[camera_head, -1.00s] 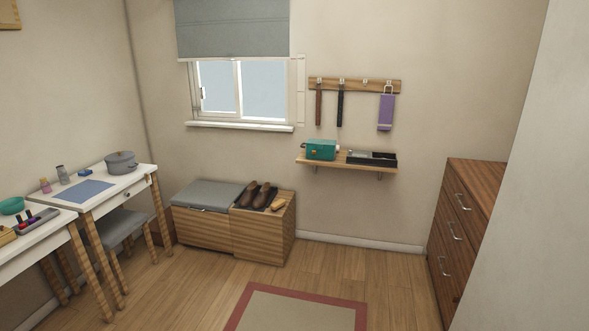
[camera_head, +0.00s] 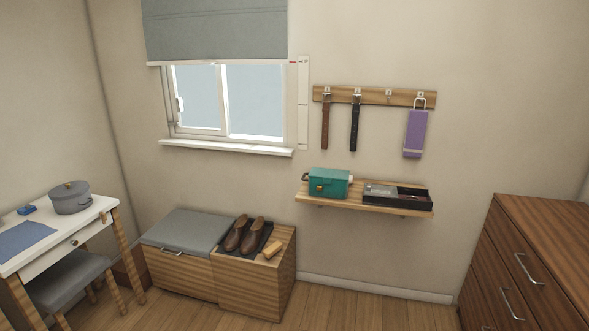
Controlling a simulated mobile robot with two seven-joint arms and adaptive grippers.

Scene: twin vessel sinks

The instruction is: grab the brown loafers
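The brown loafers (camera_head: 248,235) stand side by side on a dark tray (camera_head: 266,233) on top of a wooden box unit (camera_head: 262,276) against the back wall below the window. Both shoes are upright and uncovered. Neither of my grippers shows in the head view, and nothing touches the loafers.
A tan block-like item (camera_head: 273,249) lies at the right of the loafers. A grey-cushioned storage bench (camera_head: 185,232) adjoins on the left. A wall shelf (camera_head: 340,199) with a teal box (camera_head: 329,183) juts out at right. A dresser (camera_head: 530,262) stands far right. Floor (camera_head: 370,312) before the dresser is clear.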

